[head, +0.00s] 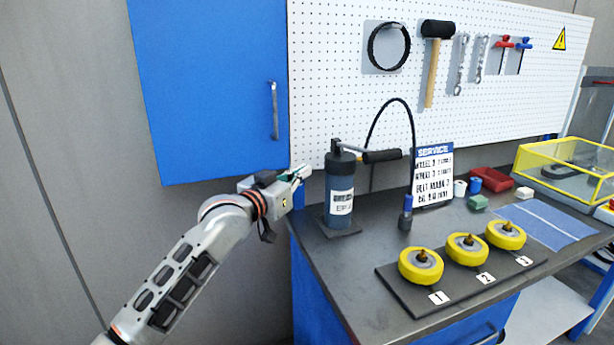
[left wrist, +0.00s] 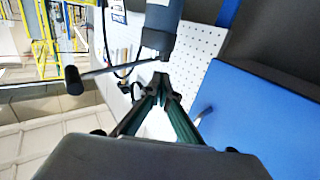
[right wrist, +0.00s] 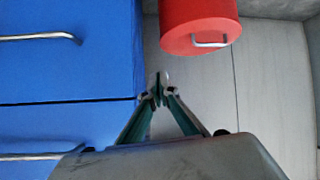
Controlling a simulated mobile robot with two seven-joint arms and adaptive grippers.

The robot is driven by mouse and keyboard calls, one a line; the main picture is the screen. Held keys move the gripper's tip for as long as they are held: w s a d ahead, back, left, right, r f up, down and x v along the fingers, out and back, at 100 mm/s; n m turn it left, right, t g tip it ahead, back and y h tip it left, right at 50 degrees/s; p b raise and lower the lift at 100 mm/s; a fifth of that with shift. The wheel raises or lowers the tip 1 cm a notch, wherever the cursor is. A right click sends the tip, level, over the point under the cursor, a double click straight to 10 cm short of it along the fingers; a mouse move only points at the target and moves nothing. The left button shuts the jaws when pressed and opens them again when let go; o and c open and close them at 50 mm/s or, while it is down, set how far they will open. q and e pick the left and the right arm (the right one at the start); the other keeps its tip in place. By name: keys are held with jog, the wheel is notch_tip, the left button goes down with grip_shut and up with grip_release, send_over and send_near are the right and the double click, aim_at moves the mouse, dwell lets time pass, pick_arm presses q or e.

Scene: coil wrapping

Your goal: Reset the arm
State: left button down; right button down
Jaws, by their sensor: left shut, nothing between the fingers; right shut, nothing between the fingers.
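My left gripper (head: 299,173) is shut and empty in the head view, left of the dark pump canister (head: 340,190) and in front of the blue cabinet. In the left wrist view its fingertips (left wrist: 160,82) meet just below the canister (left wrist: 163,25), with no contact visible. My right gripper (right wrist: 160,82) shows only in the right wrist view. It is shut and empty, between blue drawers (right wrist: 65,80) and a red cylinder (right wrist: 200,25). My right arm does not show in the head view.
The grey workbench (head: 350,270) holds a black board with yellow wheels (head: 421,266), a service sign (head: 433,176) and a yellow-framed box (head: 565,168). The blue cabinet (head: 210,90) and the pegboard (head: 340,100) with tools stand behind.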

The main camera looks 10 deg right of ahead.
pick_arm(q)
jog(key=s+a+f+n+y, duration=0.1)
jog(key=s+a+f+y, duration=0.2)
jog(key=s+a+f, duration=0.45)
jog(key=s+a+f+g+y, duration=0.1)
jog(key=s+a+f+y, duration=0.25)
jog(key=a+f, duration=0.7)
jog(key=s+a+f+n+y, duration=0.1)
jog(key=s+a+f+y, duration=0.2)
jog(key=s+a+f, duration=0.5)
jog(key=s+a+f+g+y, duration=0.2)
jog(key=s+a+f+y, duration=0.2)
jog(key=s+a, duration=0.8)
jog(key=s+a+f+g+y, duration=0.2)
jog(key=s+a+f+y, duration=0.2)
jog(key=s+a, duration=0.8)
jog(key=w+d+f+n+t+h, duration=0.2)
jog(key=d+f+h, duration=0.5)
jog(key=d+f, duration=0.6)
jog(key=shift+w+d+f+n+t, duration=0.45)
jog(key=shift+w+t, duration=0.15)
jog(key=shift+w, duration=0.35)
